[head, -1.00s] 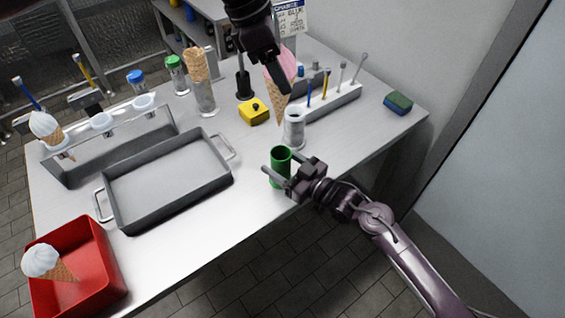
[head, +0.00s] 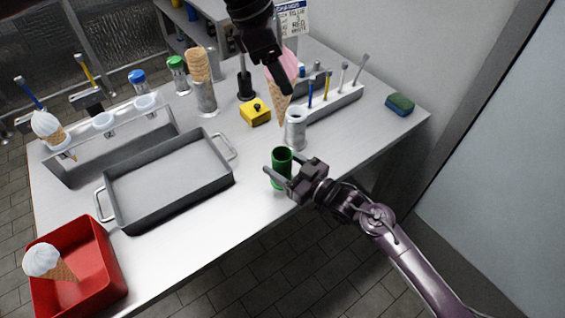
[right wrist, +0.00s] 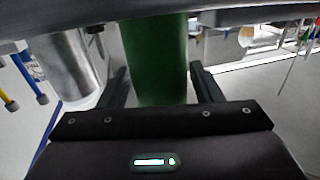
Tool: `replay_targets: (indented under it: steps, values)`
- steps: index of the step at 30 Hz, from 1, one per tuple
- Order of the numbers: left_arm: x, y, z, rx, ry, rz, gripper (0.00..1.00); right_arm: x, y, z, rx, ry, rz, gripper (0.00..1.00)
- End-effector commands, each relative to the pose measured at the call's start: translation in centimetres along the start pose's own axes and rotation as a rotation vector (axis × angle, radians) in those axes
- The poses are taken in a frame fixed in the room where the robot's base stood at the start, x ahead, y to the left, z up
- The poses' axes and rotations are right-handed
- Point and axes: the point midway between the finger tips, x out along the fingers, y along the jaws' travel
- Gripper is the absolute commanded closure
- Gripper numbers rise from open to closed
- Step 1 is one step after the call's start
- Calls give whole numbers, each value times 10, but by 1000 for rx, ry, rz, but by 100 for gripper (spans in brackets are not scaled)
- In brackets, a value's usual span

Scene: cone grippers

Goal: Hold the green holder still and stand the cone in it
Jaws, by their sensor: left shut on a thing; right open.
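The green holder (head: 281,156) stands upright near the front edge of the table. My right gripper (head: 283,172) is open, with its fingers on either side of the holder. In the right wrist view the holder (right wrist: 155,60) stands between the two open fingers, with gaps visible beside it. My left gripper (head: 282,84) is shut on a cone with pink ice cream (head: 284,110). The cone points tip down, behind the green holder in the picture and beside a silver cup (head: 296,130). The gripper hides part of the pink top.
A grey tray (head: 228,180) lies left of the holder. A red bin (head: 112,262) holds a white-topped cone. A yellow block (head: 255,112), a tool rack (head: 335,104) and a stand of stacked cones (head: 206,98) are further back. A sponge (head: 400,104) lies at the right.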

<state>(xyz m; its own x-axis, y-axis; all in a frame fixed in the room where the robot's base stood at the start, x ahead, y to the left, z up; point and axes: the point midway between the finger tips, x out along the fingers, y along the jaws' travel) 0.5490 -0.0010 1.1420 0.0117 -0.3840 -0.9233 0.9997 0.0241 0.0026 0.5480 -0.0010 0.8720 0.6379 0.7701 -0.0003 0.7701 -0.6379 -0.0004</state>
Motion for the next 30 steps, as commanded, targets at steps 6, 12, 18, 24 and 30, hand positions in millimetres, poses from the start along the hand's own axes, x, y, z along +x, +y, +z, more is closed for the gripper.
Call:
replay_targets:
  steps: [6, 12, 18, 24, 30]
  values:
    - [0, 0, 0, 0, 0, 0, 57, 0, 0, 0, 0, 0, 2, 41]
    - [0, 0, 0, 0, 0, 0, 57, 1, -5, 0, 10, 4, 161, 41]
    - [0, 0, 0, 0, 0, 0, 57, 0, -1, 0, 3, 1, 309, 41]
    - [0, 0, 0, 0, 0, 0, 57, 0, 0, 0, 0, 0, 316, 41]
    - [0, 0, 0, 0, 0, 0, 57, 0, 0, 0, 0, 0, 315, 66]
